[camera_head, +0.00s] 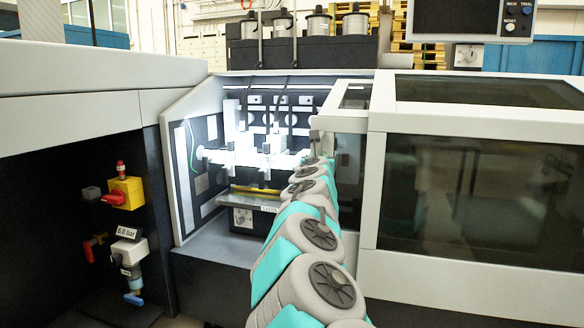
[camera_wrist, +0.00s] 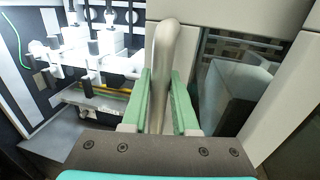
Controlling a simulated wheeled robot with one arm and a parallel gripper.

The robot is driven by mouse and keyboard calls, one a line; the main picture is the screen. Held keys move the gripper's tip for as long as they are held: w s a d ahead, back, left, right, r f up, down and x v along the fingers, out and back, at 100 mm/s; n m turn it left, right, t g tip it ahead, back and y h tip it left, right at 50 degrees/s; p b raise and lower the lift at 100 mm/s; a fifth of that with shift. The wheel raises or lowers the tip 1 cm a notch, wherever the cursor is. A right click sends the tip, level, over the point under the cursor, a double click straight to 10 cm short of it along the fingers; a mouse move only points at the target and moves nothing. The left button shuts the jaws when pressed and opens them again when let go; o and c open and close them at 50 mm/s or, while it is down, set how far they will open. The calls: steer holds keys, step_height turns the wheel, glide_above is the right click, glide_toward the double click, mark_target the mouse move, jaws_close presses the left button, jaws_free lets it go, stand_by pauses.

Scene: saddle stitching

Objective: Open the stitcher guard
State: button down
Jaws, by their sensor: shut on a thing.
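The stitcher guard (camera_head: 342,122) is a pale-framed panel with a dark window, standing right of an open, lit bay. Its left edge is beside the far end of my arm. The guard also shows in the wrist view (camera_wrist: 225,15), with its dark glass at the right. A grey upright bar handle (camera_wrist: 167,45) stands in front of the pale frame. My gripper (camera_wrist: 161,78) has its green fingers on both sides of this handle, shut on it. In the head view my gripper (camera_head: 315,148) is small and its fingers are hard to make out.
The bay holds brightly lit stitching heads (camera_head: 262,150) above a yellow bar (camera_head: 255,189). A fixed cover with a large dark window (camera_head: 470,195) lies to the right. A yellow and red switch (camera_head: 125,193) and an air unit (camera_head: 129,252) are at the left.

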steer(key=d, duration=0.2)
steer(key=s+d+b, duration=0.2)
steer(key=d, duration=0.1)
steer(key=shift+s+d+r, duration=0.1)
steer(key=shift+d, duration=0.2)
steer(key=c, duration=0.7)
jaws_free()
steer(key=shift+a, duration=0.1)
steer(key=s, duration=0.2)
steer(key=s+a+b, duration=0.1)
steer(key=s, duration=0.4)
steer(key=shift+s+a, duration=0.2)
steer(key=shift+s, duration=0.1)
